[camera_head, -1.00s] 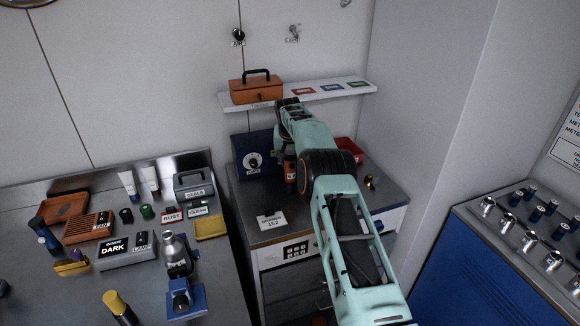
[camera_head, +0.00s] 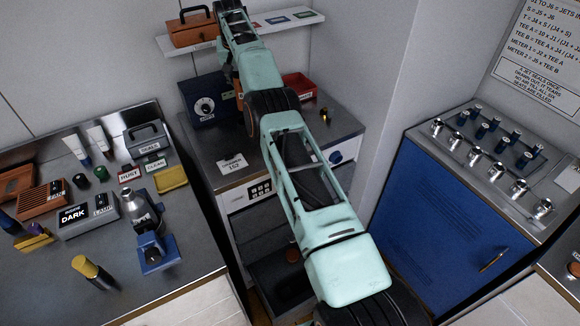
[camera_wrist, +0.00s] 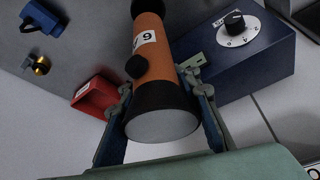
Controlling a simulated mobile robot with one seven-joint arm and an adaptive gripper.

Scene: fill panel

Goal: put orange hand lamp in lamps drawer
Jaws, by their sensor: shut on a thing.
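The orange hand lamp (camera_wrist: 153,48), with black ends, a black knob and a white label, is between the fingers of my gripper (camera_wrist: 160,88) in the wrist view. My gripper is shut on it, and the lamp's pale lens end faces the camera. In the head view only a sliver of the lamp (camera_head: 238,86) shows beside my arm, above the steel counter; my arm hides the fingers. An open drawer (camera_head: 268,284) stands out low under the counter's keypad, with a small orange-red thing in it.
A blue box with a dial (camera_head: 205,104) and a red bin (camera_head: 299,87) stand on the counter (camera_head: 205,145). A shelf (camera_head: 290,21) with an orange toolbox (camera_head: 193,31) is above. The left bench (camera_head: 190,225) is cluttered. A blue cabinet (camera_head: 425,215) stands right.

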